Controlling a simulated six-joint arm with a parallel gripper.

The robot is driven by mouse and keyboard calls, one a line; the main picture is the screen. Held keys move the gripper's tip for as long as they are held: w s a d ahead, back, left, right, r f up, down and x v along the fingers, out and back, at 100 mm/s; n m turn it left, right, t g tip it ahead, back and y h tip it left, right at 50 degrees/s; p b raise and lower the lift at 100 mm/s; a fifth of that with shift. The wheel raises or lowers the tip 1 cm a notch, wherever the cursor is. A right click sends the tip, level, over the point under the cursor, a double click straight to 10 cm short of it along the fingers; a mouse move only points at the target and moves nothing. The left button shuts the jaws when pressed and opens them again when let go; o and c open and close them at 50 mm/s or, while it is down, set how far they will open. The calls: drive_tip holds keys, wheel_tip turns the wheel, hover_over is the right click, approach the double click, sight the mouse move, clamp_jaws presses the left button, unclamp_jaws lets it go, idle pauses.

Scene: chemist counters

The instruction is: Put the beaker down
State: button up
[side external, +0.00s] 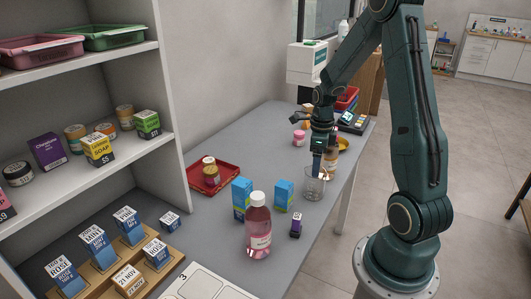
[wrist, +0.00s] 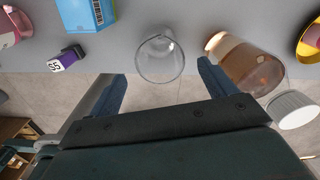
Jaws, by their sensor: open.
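A clear glass beaker (side external: 314,187) stands upright on the grey counter (side external: 283,137), near its right edge. In the wrist view the beaker (wrist: 160,60) is just beyond and between my two fingertips, with nothing gripped. My gripper (side external: 317,163) is directly above and behind the beaker in the side view, pointing down. In the wrist view my gripper (wrist: 160,80) has its blue fingers spread wide apart, open and empty. Whether a finger touches the glass cannot be told.
An amber bottle (wrist: 243,62) with a white cap stands close to the right finger. A red tray (side external: 232,178) lies further left. The counter edge is close.

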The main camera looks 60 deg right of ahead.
drive_tip(key=shift+r, duration=1.1)
drive_tip(key=a+r+n+t+h, duration=0.1)
drive_tip(key=a+r+n+t, duration=0.2)
drive_tip(key=a+r+n, duration=1.2)
drive_tip(key=s+a+r+n+t+y, duration=0.1)
drive_tip(key=s+a+n, duration=0.8)
drive_tip(key=n, duration=0.9)
drive_tip(key=shift+s+a+r+t, duration=0.3)
drive_tip(key=shift+a+r+t, duration=0.2)
drive_tip(key=shift+r+t, duration=0.4)
